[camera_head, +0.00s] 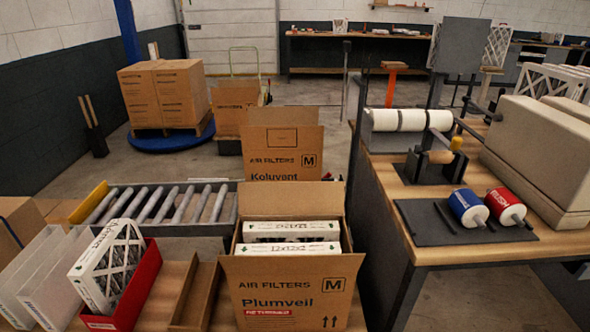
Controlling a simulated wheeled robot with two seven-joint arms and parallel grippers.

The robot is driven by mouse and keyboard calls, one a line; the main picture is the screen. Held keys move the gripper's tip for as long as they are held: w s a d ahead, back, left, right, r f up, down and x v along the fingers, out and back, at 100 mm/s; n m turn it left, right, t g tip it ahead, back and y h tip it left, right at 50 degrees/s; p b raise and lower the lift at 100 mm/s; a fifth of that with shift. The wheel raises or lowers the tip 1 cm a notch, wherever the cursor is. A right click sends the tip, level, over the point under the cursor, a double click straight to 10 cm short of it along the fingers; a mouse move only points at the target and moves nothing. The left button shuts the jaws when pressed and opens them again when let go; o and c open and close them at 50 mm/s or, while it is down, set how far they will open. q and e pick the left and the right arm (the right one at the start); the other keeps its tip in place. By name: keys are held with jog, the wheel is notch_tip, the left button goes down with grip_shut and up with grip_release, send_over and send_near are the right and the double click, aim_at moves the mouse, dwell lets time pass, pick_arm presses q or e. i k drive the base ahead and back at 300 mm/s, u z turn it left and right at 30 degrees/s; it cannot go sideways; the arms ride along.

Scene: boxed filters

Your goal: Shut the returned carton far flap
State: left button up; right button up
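The returned carton (290,290) stands open at the bottom centre, printed "Plumveil" with a red "RETURNED" label. White-framed filters (291,248) stand inside it, their printed top edges showing. Its far flap (291,199) stands up behind the filters, raised and not over the opening. The near printed panel spreads wider than the box at its top; I cannot tell whether it is a flap hanging down or the wall. Neither of my grippers is in view.
A "Koluvent" carton (282,150) stands open behind. A roller conveyor (165,205) lies to the left. A red bin (140,290) with a filter stands left of the carton. At right, a workbench (400,190) bears tape rolls (470,207) and a dispenser (430,160).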

aim_at(297, 198)
jog(key=k, duration=1.3)
jog(key=u, duration=0.6)
jog(key=i, duration=1.95)
jog(key=z, duration=0.65)
